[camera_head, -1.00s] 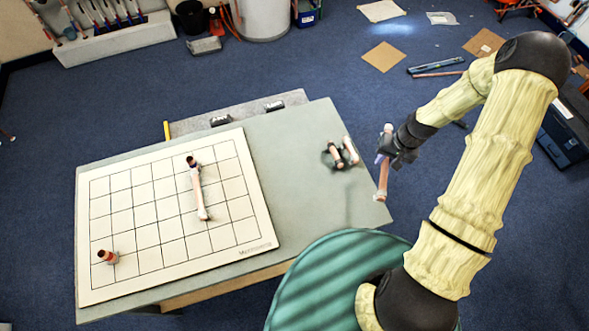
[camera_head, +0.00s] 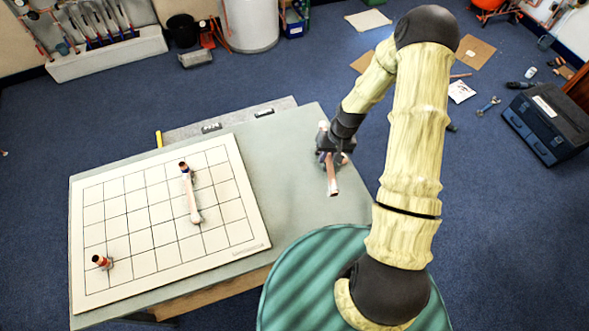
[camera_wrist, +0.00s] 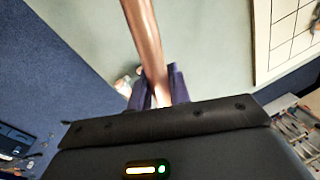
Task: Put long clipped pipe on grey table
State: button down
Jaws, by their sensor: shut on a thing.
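My gripper (camera_head: 326,158) is shut on a copper pipe (camera_head: 332,182). In the head view the pipe points toward the front of the picture, over the right part of the grey table (camera_head: 290,195). In the wrist view the same pipe (camera_wrist: 146,40) runs up from between the purple fingers (camera_wrist: 160,88), with grey tabletop behind it. I cannot tell how high it is above the table. A small fitting piece (camera_head: 345,158) shows just beside and behind my gripper, mostly hidden. Any clip on the held pipe is not clear.
A white gridded board (camera_head: 130,255) covers the left of the table. Bare tabletop lies between the board and my gripper.

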dwell(0.3)
jog(key=shift+w+a+f+b, duration=0.2)
jog(key=shift+a+f+b, duration=0.1)
jog(key=shift+b, duration=0.1)
jog(key=w+a+f+n+b, duration=0.2)
jog(key=w+a+f+b, duration=0.1)
jog(key=a+b, duration=0.4)
jog(key=n+b, duration=0.1)
jog(key=b, duration=0.3)
send_over(279, 175)
jog(key=shift+d+r+g, duration=0.2)
jog(key=shift+d+g, duration=0.05)
jog(key=shift+g, duration=0.05)
jog(key=shift+f, duration=0.1)
jog(key=shift+f+p, duration=0.55)
jog(key=shift+f, duration=2.3)
jog(key=shift+f+p, duration=0.55)
jog(key=shift+f, duration=1.5)
